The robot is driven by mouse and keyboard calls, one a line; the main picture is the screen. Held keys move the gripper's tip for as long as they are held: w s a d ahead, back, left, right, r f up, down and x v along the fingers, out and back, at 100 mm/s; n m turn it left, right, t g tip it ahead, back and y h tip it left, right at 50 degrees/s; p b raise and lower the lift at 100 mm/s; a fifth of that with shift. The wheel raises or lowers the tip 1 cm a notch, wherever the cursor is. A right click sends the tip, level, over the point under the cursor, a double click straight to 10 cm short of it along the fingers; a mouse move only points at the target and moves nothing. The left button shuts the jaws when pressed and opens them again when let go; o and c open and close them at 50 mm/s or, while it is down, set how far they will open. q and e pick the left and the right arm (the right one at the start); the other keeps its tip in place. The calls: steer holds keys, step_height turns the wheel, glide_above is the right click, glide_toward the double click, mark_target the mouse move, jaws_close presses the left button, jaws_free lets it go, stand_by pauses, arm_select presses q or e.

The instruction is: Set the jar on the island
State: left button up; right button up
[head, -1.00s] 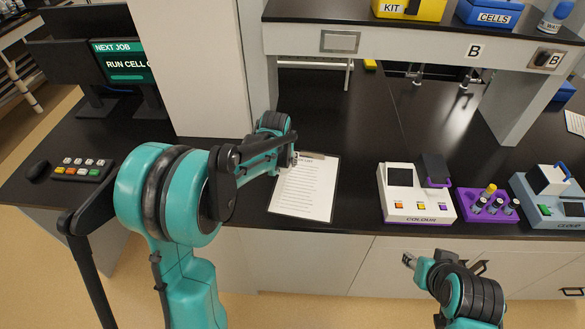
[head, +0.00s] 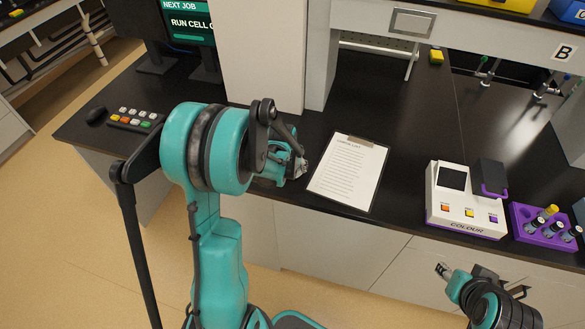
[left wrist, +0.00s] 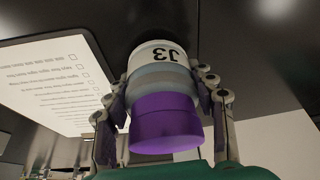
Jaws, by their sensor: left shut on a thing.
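A jar (left wrist: 163,90) with a purple lid, a clear grey band and a white label reading J3 shows in the left wrist view. The label appears upside down there. My left gripper (left wrist: 160,80) is shut around the jar, a finger on each side. In the head view my left gripper (head: 300,168) is at the counter's front edge, just left of the clipboard; the jar is hidden there by the gripper and arm. My right gripper (head: 442,270) hangs in front of the drawer fronts, low at the right; its fingers are too small to judge.
A clipboard (head: 347,175) lies on the black counter (head: 400,115). Right of it stand a COLOUR instrument (head: 464,200) and a purple rack (head: 535,230) with several vials. A keypad (head: 135,120) and monitor (head: 187,25) are at the left. The counter behind the clipboard is clear.

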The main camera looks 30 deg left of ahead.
arm_select(q)
steer(key=shift+f, duration=0.35)
steer(key=shift+f, duration=0.2)
steer(key=o, duration=1.3)
steer(key=shift+r, duration=0.1)
